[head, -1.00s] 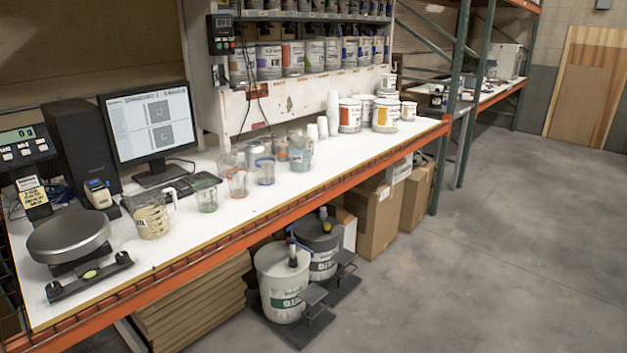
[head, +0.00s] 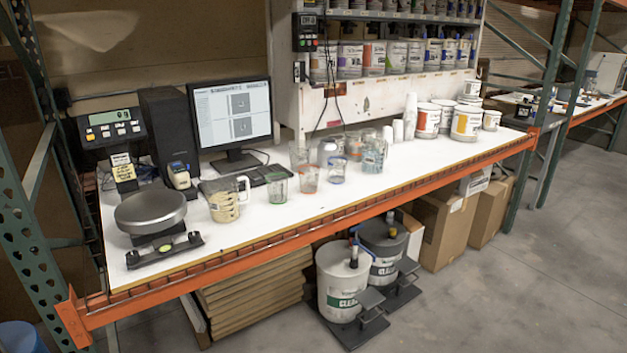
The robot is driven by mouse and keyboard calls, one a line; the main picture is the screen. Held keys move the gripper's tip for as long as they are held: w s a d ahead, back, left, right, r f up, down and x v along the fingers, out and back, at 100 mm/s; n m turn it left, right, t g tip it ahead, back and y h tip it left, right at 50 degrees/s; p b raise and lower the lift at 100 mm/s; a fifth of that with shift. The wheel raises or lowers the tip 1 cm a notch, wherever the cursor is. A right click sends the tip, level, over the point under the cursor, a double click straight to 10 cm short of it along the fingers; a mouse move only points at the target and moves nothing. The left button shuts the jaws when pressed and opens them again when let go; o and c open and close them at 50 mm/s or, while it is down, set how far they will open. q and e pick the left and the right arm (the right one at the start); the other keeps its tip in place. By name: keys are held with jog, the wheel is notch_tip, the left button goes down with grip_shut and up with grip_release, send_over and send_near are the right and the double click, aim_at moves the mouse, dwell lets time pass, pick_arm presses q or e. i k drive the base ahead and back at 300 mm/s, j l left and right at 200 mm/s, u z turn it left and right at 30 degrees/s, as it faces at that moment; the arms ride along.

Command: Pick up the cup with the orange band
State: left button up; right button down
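Several clear cups with coloured bands stand upright in a loose group on the white bench top (head: 400,170). A cup with an orange-red band (head: 308,180) stands in the front row. It is between a cup with a green band (head: 278,188) on its left and a cup with a blue band (head: 336,170) on its right. Another cup with an orange tint (head: 353,146) stands farther back, partly hidden; its band is too small to tell. A cup with a light blue tint (head: 373,156) is beside it. Neither of my grippers is in view.
A measuring jug (head: 223,205), a round scale (head: 151,212) and a monitor (head: 232,112) stand to the left. White cup stacks (head: 410,115) and paint cans (head: 427,121) stand to the right. An orange beam (head: 330,212) edges the bench. Pails (head: 342,285) stand below.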

aim_at(309, 179)
jog(key=i+l+u, duration=0.15)
jog(key=i+l, duration=0.35)
jog(key=i, duration=0.15)
jog(key=i+l+u, duration=0.15)
jog(key=i+l, duration=0.4)
jog(key=i+l+u, duration=0.2)
jog(key=i+l, duration=0.45)
jog(key=i+l+u, duration=0.15)
jog(key=i+l, duration=0.4)
jog(key=l, duration=0.2)
